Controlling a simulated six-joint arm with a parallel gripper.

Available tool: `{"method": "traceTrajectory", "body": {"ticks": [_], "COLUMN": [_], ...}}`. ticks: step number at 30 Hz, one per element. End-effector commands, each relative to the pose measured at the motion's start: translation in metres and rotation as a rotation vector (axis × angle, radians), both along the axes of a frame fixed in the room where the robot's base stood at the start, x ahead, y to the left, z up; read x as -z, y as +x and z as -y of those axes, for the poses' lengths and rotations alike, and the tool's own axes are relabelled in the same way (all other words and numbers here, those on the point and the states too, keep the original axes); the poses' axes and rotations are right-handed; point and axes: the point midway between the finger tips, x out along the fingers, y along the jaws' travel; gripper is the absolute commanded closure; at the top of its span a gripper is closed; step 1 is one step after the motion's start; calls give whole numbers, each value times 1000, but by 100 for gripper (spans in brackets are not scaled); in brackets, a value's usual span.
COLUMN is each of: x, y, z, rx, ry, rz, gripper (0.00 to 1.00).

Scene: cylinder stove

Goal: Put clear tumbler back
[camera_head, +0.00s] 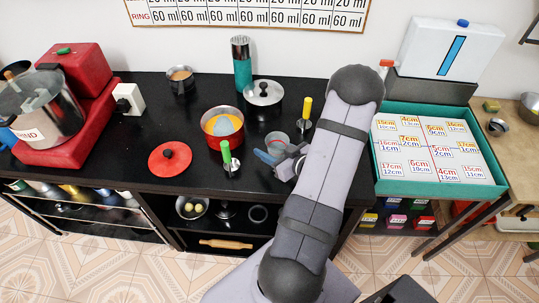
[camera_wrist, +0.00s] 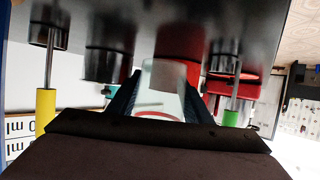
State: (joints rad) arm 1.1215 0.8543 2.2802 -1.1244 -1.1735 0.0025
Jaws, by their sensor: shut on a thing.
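The clear tumbler (camera_head: 277,140) is near the front middle of the black table, with a reddish rim or base showing. In the wrist view the tumbler (camera_wrist: 163,88) sits between the two dark fingers of my gripper (camera_wrist: 160,100). My gripper (camera_head: 270,156) is shut on it, reaching in from the right; my arm hides part of the gripper. I cannot tell whether the tumbler touches the table.
A green-handled tool (camera_head: 227,158) stands left of the gripper and a yellow-handled one (camera_head: 304,112) behind right. A red pot (camera_head: 212,140), a lidded steel pot (camera_head: 263,105) and a teal flask (camera_head: 242,70) stand behind. A red lid (camera_head: 170,158) lies left. A teal tray (camera_head: 437,185) is at right.

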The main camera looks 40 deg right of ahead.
Motion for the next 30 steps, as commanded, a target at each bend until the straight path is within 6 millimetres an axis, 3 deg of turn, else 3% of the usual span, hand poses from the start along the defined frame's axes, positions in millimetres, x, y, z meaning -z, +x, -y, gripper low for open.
{"method": "traceTrajectory", "body": {"ticks": [9,24,25,27,30], "x": [32,40,40,39,39], "y": [0,0,0,0,0], "z": [0,0,0,0,0], "rx": [0,0,0,0,0], "ry": [2,-1,-1,-1,-1], "rz": [0,0,0,0,0], "gripper": [82,82,52,36,36]}}
